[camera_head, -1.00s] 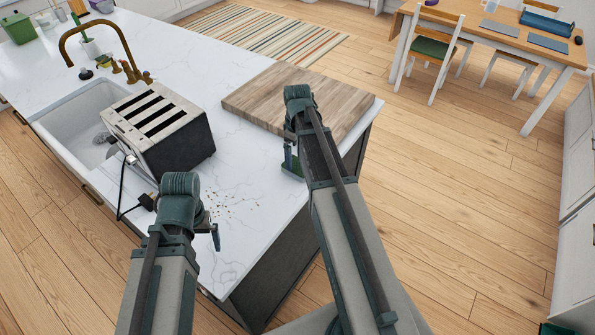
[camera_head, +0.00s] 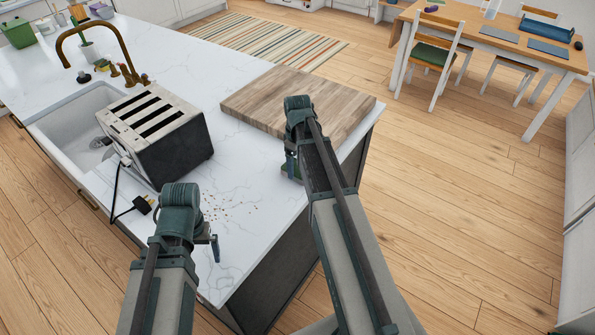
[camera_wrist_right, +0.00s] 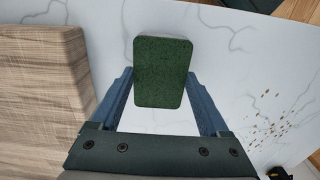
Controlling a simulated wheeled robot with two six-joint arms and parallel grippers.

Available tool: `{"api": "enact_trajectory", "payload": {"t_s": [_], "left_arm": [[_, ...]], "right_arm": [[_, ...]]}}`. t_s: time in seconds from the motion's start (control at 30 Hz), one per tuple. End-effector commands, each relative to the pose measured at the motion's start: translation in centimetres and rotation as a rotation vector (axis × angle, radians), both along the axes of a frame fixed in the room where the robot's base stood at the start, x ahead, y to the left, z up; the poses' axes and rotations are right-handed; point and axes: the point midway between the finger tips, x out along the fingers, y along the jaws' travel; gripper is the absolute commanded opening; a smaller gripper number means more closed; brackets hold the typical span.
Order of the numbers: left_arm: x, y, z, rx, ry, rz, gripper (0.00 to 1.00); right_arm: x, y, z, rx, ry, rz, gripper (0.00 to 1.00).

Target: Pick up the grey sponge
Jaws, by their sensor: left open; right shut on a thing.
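A rectangular sponge with a dark green face (camera_wrist_right: 163,72) is between the fingers of my right gripper (camera_wrist_right: 163,90) in the right wrist view.
A wooden board (camera_head: 270,98) lies on the counter by the right gripper. A toaster (camera_head: 180,152) with a cord stands between the sink (camera_head: 68,118) and the arms. Crumbs (camera_head: 222,210) lie between the grippers. The floor to the right is open.

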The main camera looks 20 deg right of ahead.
Motion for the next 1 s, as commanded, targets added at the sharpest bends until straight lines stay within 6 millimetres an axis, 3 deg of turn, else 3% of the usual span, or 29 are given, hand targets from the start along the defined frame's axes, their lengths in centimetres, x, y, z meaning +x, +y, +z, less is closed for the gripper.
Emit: {"api": "enact_trajectory", "payload": {"t_s": [0.37,0.7,1.0], "left_arm": [[0.0,0.0,0.7,0.000,0.000,0.000,1.00],[0.0,0.0,4.4,0.000,0.000,-0.001,1.00],[0.0,0.0,4.3,0.000,0.000,-0.001,1.00]], "right_arm": [[0.0,0.0,0.7,0.000,0.000,0.000,0.28],[0.0,0.0,4.4,0.000,0.000,0.000,0.28],[-6.6,4.7,4.3,0.000,0.000,0.004,0.28]]}}
